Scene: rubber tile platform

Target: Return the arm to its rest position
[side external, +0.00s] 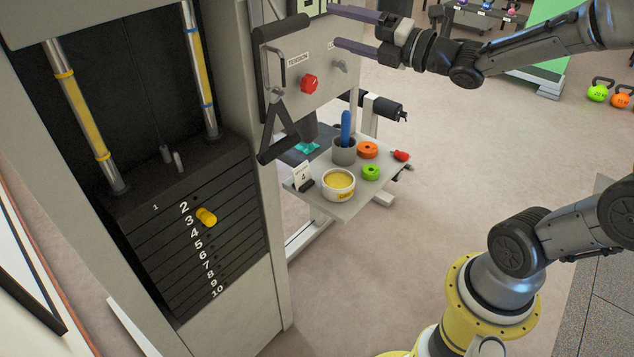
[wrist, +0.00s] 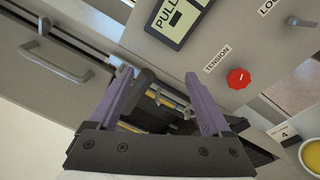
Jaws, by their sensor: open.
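My gripper (side external: 352,30) is in the upper middle of the side view, with two purple fingers spread apart and nothing between them. It is raised in front of the grey machine panel, above the small shelf. In the wrist view my gripper (wrist: 160,95) also shows open and empty, with the machine's weight stack partly visible between and behind the fingers. My arm reaches in from the right side of the side view.
The cable machine's weight stack (side external: 190,235) has a yellow pin (side external: 206,216) near number 3. A red tension knob (side external: 309,84) and a black handle (side external: 280,110) are on the panel side. The shelf (side external: 348,208) holds a bowl (side external: 339,185), a grey cup (side external: 344,152) and coloured rings. Open floor lies right of the shelf.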

